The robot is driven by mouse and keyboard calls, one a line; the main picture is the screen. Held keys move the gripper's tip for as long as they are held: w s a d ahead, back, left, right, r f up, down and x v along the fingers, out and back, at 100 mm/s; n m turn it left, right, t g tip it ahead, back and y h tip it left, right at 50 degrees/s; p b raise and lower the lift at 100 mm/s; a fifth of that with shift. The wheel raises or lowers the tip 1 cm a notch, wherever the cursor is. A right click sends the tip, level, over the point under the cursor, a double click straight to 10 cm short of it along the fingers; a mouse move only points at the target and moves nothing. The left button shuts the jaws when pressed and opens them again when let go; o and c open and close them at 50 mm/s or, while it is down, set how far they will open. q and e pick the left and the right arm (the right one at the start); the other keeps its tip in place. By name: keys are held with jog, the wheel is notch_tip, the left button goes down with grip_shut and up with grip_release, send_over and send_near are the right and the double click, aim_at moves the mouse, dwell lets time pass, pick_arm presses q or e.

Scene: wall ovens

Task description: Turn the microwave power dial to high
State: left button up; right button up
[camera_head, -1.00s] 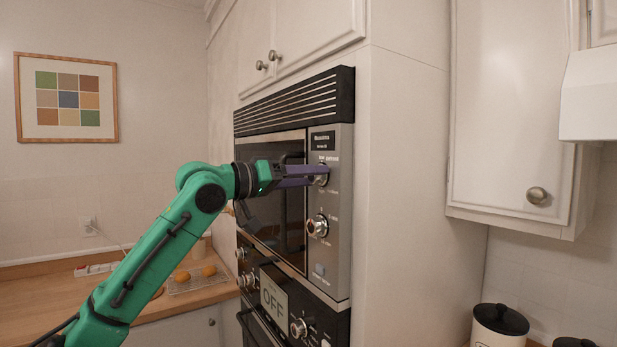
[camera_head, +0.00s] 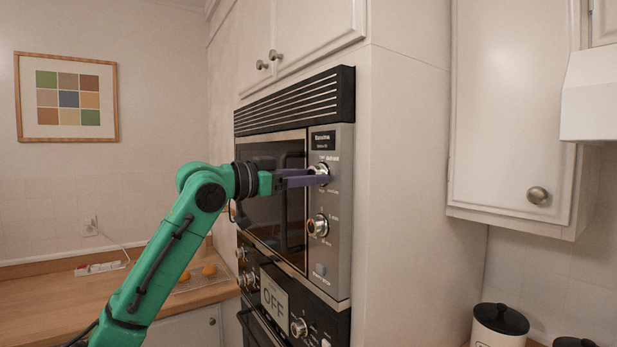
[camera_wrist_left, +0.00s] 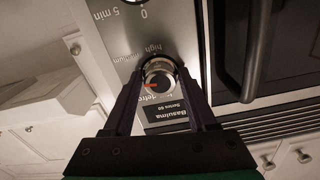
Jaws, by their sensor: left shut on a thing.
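The microwave (camera_head: 272,190) is built into the wall unit, with a silver control panel on its right side. Its upper knob, the power dial (camera_head: 322,170), shows in the head view partly behind my fingers. In the left wrist view the power dial (camera_wrist_left: 158,78) appears upside down, with a red mark pointing left and the words "high" above it and "medium" to its upper left. My left gripper (camera_head: 324,178) has its purple fingers shut on the dial, one on either side in the left wrist view (camera_wrist_left: 159,70). My right gripper is not in view.
A second knob, the timer dial (camera_head: 317,226), sits below on the same panel. The vertical door handle (camera_head: 291,215) stands out left of the panel, close to my gripper. Upper cabinets (camera_head: 300,35) are above.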

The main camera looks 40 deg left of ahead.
pick_arm(q)
jog(key=shift+a+r+m, duration=0.1)
jog(key=shift+m, duration=8)
jog(key=o, duration=1.4)
jog(key=shift+c, duration=0.2)
jog(key=b+v, duration=0.6)
jog(key=v, duration=0.8)
jog(key=shift+s+b, duration=0.25)
jog(key=shift+b, duration=0.1)
